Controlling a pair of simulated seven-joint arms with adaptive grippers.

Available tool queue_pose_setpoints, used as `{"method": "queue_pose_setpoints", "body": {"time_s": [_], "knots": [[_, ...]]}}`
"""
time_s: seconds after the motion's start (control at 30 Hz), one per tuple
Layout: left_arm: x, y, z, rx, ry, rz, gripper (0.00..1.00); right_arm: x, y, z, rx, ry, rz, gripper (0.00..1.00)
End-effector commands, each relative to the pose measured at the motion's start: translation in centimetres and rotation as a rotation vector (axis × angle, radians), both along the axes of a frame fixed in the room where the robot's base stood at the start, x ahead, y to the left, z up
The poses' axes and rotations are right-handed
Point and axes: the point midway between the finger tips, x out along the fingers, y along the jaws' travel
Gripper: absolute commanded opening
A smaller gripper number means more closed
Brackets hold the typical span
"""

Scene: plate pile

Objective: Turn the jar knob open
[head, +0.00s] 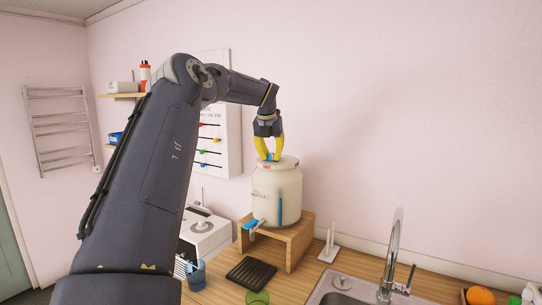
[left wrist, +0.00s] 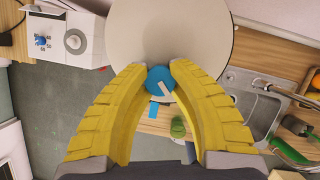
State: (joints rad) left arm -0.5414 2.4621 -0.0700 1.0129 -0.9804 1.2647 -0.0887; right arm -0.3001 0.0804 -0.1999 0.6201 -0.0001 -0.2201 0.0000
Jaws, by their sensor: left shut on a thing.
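A cream jar (head: 272,200) stands on a small wooden stand (head: 299,240) on the counter. Its round pale lid (head: 289,162) has a blue knob (left wrist: 160,79) on top, with a white mark on it. My left gripper (head: 268,156) comes down from above, and its yellow fingers are shut on the knob, one on each side. In the left wrist view the lid (left wrist: 170,30) fills the top middle. A blue-handled tap (head: 250,224) sticks out low on the jar's front. My right gripper is not in view.
A black rack (head: 251,273), a blue cup (head: 196,275) and a green cup (head: 257,298) are in front of the stand. A white appliance (head: 206,232) stands left. The sink (head: 345,289) and tall faucet (head: 391,262) are at right.

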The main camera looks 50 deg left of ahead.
Motion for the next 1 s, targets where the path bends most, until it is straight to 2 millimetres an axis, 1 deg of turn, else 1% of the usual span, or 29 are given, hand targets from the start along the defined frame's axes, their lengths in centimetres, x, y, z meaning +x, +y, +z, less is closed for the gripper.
{"method": "queue_pose_setpoints", "body": {"time_s": [0.2, 0.4, 0.63, 1.0], "knots": [[0.08, 0.02, 0.14, 0.005, -0.002, 0.142, 0.0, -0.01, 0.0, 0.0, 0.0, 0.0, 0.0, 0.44], [0.1, -0.02, 0.09, 0.003, -0.002, 0.23, 0.0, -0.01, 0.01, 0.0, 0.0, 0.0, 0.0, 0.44], [0.1, -0.03, 0.11, 0.002, -0.002, 0.276, 0.0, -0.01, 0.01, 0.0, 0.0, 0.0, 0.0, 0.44], [0.1, -0.01, 0.14, 0.002, -0.003, 0.286, 0.0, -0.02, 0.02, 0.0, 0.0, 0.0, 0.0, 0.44]]}}
